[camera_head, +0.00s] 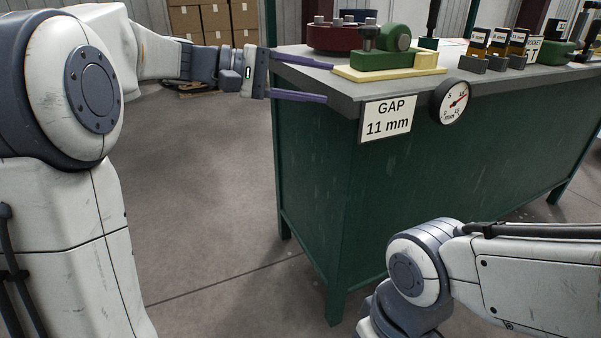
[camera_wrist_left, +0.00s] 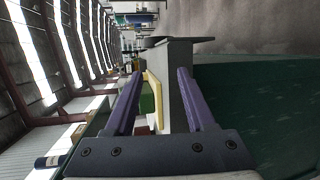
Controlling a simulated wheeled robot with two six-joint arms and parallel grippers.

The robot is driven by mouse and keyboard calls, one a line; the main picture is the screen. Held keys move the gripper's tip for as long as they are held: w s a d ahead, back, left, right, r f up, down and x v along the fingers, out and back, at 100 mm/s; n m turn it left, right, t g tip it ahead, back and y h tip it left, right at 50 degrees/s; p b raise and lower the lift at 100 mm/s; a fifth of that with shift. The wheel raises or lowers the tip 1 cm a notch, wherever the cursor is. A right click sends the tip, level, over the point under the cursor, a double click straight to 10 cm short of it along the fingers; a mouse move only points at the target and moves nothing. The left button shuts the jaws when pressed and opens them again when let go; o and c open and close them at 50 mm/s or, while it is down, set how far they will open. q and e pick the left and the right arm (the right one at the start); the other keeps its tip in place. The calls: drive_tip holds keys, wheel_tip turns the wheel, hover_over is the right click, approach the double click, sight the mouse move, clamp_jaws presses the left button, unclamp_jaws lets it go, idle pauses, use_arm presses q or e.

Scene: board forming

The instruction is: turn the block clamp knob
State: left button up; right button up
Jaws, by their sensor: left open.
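The block clamp is a green block (camera_head: 375,61) on a yellow base (camera_head: 392,74) near the bench's left end. A round green knob (camera_head: 394,38) is on its upper part, beside a short upright post (camera_head: 368,36). My left gripper (camera_head: 330,83) is open and empty at the bench's left corner, its purple fingers one above and one below the top's edge level, left of the clamp. In the left wrist view, the yellow base (camera_wrist_left: 154,86) and green block (camera_wrist_left: 147,104) show between the spread fingers (camera_wrist_left: 160,75). My right gripper is out of view.
A dark red round fixture (camera_head: 333,40) with grey pegs stands behind the clamp. A "GAP 11 mm" sign (camera_head: 387,118) and a dial gauge (camera_head: 450,102) are on the bench (camera_head: 480,85) front. Several small labelled blocks (camera_head: 497,45) stand farther right. Floor left of the bench is clear.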

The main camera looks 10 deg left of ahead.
use_arm(q)
drive_tip(key=s+f+y, duration=0.1)
drive_tip(key=f+y, duration=0.1)
drive_tip(key=f, duration=0.5)
drive_tip(key=s+a+f+n+g+y, duration=0.1)
drive_tip(key=s+f+y, duration=0.1)
drive_tip(key=f, duration=0.6)
drive_tip(key=shift+s+y, duration=0.2)
drive_tip(key=shift+y, duration=0.4)
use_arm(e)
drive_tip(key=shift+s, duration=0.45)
use_arm(q)
drive_tip(key=shift+r, duration=0.1)
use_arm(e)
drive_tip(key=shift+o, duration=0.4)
